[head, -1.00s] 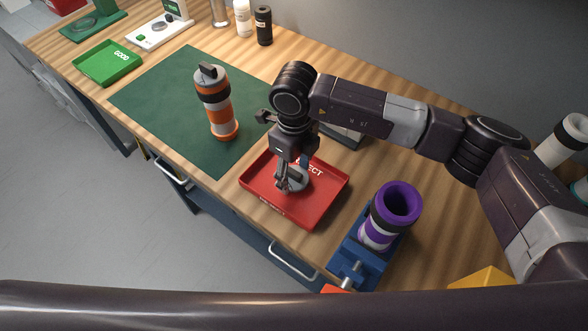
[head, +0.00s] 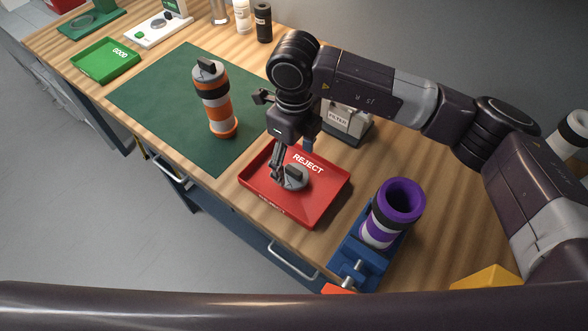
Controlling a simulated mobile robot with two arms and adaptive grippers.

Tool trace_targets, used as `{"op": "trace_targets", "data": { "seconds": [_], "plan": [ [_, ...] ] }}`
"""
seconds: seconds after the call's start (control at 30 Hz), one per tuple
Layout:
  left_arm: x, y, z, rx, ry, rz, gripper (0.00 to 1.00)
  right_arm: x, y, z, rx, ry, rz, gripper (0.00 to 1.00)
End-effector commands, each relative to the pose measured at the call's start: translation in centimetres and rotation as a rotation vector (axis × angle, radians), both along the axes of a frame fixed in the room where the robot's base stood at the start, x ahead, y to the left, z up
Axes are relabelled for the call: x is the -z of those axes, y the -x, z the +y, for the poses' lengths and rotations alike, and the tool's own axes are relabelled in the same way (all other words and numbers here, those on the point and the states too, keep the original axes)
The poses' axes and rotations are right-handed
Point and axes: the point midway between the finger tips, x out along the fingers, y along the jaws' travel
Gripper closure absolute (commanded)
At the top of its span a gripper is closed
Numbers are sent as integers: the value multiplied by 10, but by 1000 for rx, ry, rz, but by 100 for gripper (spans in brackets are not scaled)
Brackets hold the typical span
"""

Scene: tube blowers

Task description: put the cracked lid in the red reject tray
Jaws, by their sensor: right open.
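The red reject tray (head: 323,200) lies on the wooden bench, its "REJECT" label facing up. A grey round lid (head: 296,179) with a dark raised handle lies in the tray; I cannot make out a crack at this size. My right gripper (head: 279,178) is open just above the tray, at the left side of the lid. It looks clear of the lid's handle, though I cannot tell whether a finger touches the rim. My left gripper is out of view.
An orange and white tube (head: 219,112) with a lid stands on the green mat (head: 160,95). A purple tube (head: 383,222) stands in a blue clamp (head: 348,258) right of the tray. A FILTER box (head: 345,120) is behind my right arm. A green GOOD tray (head: 105,60) is far left.

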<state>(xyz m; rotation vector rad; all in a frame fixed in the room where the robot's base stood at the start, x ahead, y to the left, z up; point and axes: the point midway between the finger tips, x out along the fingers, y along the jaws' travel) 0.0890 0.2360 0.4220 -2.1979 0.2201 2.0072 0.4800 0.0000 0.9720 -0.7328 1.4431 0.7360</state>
Motion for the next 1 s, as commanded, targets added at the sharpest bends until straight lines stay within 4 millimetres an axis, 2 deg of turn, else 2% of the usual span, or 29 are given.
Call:
{"op": "trace_targets", "data": {
  "seconds": [0.03, 0.2, 0.4, 0.57, 1.0],
  "plan": [
    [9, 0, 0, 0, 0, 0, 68, -9, -1, 0, -2, -1, -7, 30],
    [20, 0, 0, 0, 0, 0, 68, -45, -1, 0, -1, -1, -6, 30],
    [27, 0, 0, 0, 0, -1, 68, -72, 0, 0, -1, 0, -3, 30],
    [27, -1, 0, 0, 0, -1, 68, -80, 0, 0, -1, 1, -1, 30],
    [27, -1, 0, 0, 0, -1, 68, -80, 0, 0, -1, 0, 0, 30]
  ]
}}
